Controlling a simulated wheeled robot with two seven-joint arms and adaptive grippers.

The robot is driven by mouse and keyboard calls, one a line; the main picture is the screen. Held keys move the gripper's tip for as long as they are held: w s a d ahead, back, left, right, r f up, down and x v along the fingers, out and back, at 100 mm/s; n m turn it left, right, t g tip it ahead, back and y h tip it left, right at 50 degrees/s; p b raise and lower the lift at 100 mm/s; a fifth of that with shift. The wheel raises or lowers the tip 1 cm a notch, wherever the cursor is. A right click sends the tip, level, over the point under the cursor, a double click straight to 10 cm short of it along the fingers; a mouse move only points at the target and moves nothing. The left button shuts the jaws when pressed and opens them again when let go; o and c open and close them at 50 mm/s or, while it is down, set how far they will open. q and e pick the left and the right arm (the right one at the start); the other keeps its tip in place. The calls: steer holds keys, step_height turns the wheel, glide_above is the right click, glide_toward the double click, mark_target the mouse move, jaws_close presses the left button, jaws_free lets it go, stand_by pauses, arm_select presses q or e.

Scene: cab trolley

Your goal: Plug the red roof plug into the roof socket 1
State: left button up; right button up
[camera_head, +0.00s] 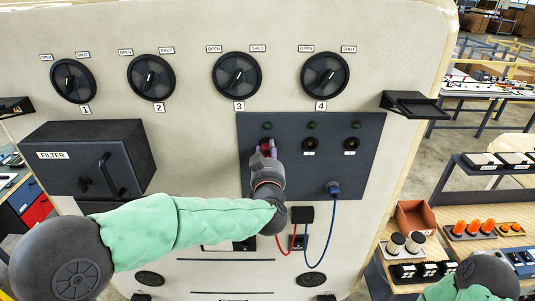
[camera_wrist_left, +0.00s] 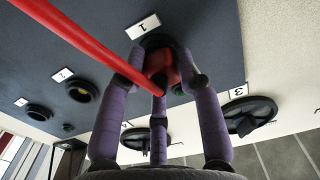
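The red roof plug (camera_wrist_left: 158,64) sits between the purple fingers of my left gripper (camera_wrist_left: 165,75), which are closed around it. In the head view the left gripper (camera_head: 266,150) is at the left end of the dark socket panel (camera_head: 300,180). The plug's front is at the roof socket 1 (camera_wrist_left: 155,42), under the label 1; the fingers partly hide the socket. I cannot tell how deep the plug sits. The red cable (camera_wrist_left: 85,42) runs from the plug across the wrist view. My right gripper is out of view.
Two more sockets (camera_head: 310,144) (camera_head: 350,144) to the right look empty. A blue plug (camera_head: 333,188) is on the panel's lower right, with a blue cable below. Valve knobs (camera_head: 237,76) line the top. A filter box (camera_head: 85,160) juts out left; a small shelf (camera_head: 410,104) juts out right.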

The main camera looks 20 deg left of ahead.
arm_select(q)
steer(key=shift+o, duration=1.3)
steer(key=shift+s, duration=0.1)
steer(key=v, duration=1.2)
steer(key=o, duration=0.8)
steer(key=shift+o, duration=0.2)
